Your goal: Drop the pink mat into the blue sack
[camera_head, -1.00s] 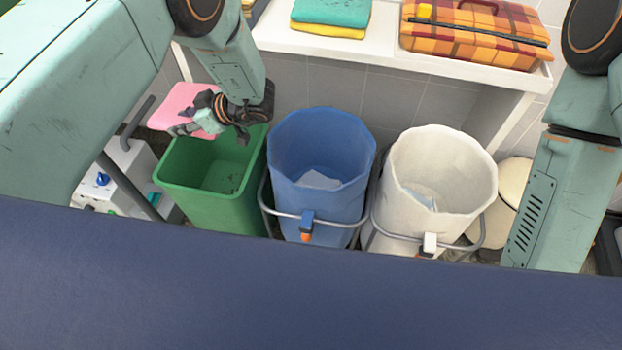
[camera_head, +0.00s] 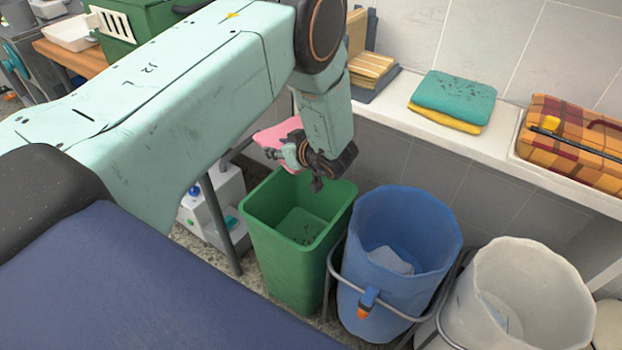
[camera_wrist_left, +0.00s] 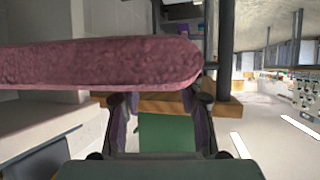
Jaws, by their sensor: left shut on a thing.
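The pink mat (camera_head: 275,136) is held by my left gripper (camera_head: 296,155), above the far left edge of the green bin. In the left wrist view the mat (camera_wrist_left: 100,64) lies flat across the jaws and hides part of the fingers. The blue sack (camera_head: 398,240) hangs open in a metal ring frame, to the right of the green bin and of the gripper. Something pale lies inside it. My right gripper is not in view.
The green bin (camera_head: 290,262) stands under my left gripper. A white sack (camera_head: 530,305) hangs to the right of the blue one. A shelf behind holds folded teal and yellow towels (camera_head: 452,97) and an orange plaid case (camera_head: 570,143).

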